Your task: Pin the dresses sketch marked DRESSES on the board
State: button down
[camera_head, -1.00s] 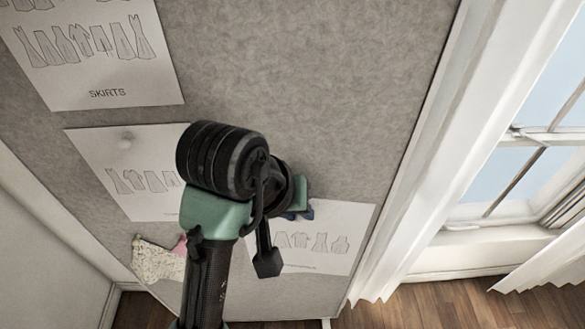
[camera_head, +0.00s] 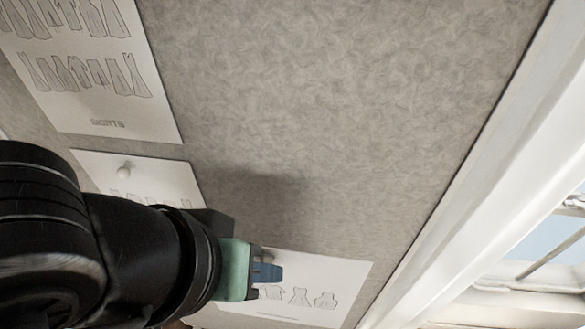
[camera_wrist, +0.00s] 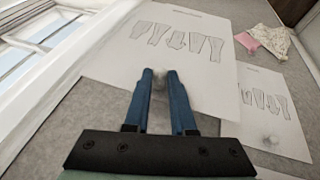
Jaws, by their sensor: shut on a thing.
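A white sheet with several garment outlines (camera_head: 335,275) is at the lower right of the grey board (camera_head: 330,100) in the head view; its caption is too small to read. It shows large and upside down in the wrist view (camera_wrist: 205,22). My gripper (camera_head: 268,268) is at the sheet's upper edge, with its blue fingers nearly together. A pale small thing, apparently a white pin (camera_wrist: 160,84), shows between the fingertips (camera_wrist: 161,76). I cannot tell whether the sheet lies flat against the board. My arm hides its left part in the head view.
A sheet marked SKIRTS (camera_head: 85,75) hangs at the upper left. Another sheet with a white pin (camera_head: 160,180) hangs left of my gripper, partly hidden by my arm. Pale and pink fabric (camera_wrist: 268,40) shows in the wrist view. A white window frame (camera_head: 480,170) borders the board's right side.

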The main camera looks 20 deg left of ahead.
jog(key=shift+w+a+p, duration=0.15)
jog(key=shift+w+a, duration=0.3)
jog(key=shift+w, duration=1.7)
jog(key=shift+w+a+p, duration=0.2)
jog(key=shift+w+a, duration=0.2)
jog(key=shift+w, duration=1.75)
jog(key=shift+w+a+p, duration=0.15)
jog(key=shift+w+a, duration=0.3)
jog(key=shift+w, duration=1.95)
jog(key=c, duration=0.7)
grip_release()
jog(key=shift+a+r, duration=0.1)
jog(key=shift+r, duration=0.05)
jog(key=b+v, duration=0.2)
jog(key=v, duration=1)
jog(key=shift+s+r, duration=0.2)
jog(key=shift+r, duration=0.1)
jog(key=shift+a, duration=0.1)
